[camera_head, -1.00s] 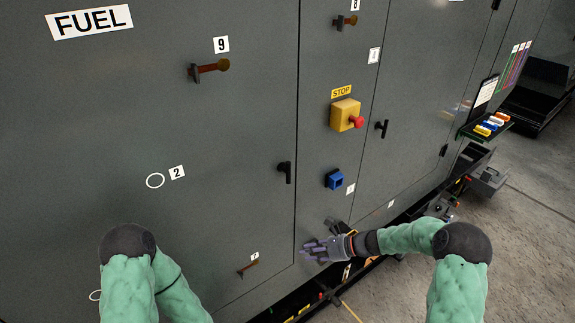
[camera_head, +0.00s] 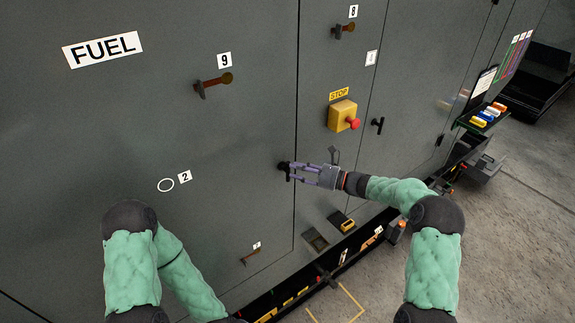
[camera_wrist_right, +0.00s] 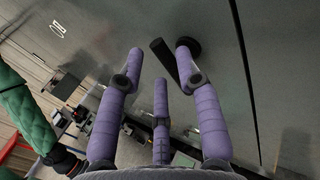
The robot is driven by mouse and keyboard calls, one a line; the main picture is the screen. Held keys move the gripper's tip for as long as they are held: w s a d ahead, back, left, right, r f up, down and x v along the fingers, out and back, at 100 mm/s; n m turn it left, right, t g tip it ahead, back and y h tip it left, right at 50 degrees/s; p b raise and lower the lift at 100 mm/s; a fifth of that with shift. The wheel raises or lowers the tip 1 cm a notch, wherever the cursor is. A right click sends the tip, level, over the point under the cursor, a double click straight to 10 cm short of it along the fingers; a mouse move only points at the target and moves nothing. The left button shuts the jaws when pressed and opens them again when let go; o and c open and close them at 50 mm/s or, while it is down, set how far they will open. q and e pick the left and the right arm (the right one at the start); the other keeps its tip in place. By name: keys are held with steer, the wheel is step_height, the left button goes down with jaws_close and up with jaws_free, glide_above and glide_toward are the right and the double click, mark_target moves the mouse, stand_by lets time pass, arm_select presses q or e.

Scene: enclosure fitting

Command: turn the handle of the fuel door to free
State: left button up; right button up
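The grey fuel door carries a white FUEL label (camera_head: 102,50). Its small black handle (camera_head: 282,166) sits near the door's right edge, partly covered by my right fingertips. In the right wrist view the handle (camera_wrist_right: 165,60) is a tilted black lever on a round base, between the purple fingers. My right gripper (camera_head: 290,171) is open at the handle; it also shows in the right wrist view (camera_wrist_right: 160,65). One finger overlaps the handle's base there; I cannot tell whether it touches. My left arm comes down at the left, and its gripper is out of frame.
Latches marked 9 (camera_head: 212,83) and 8 (camera_head: 342,30) stick out from the panels. A yellow box with a red stop button (camera_head: 344,116) is right of the door seam. Another black handle (camera_head: 378,125) is further right. Open floor lies at the right.

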mark_target(288, 172)
steer(key=shift+p+x, duration=0.35)
steer(key=shift+x, duration=1.65)
steer(key=shift+d, duration=0.1)
jaws_close()
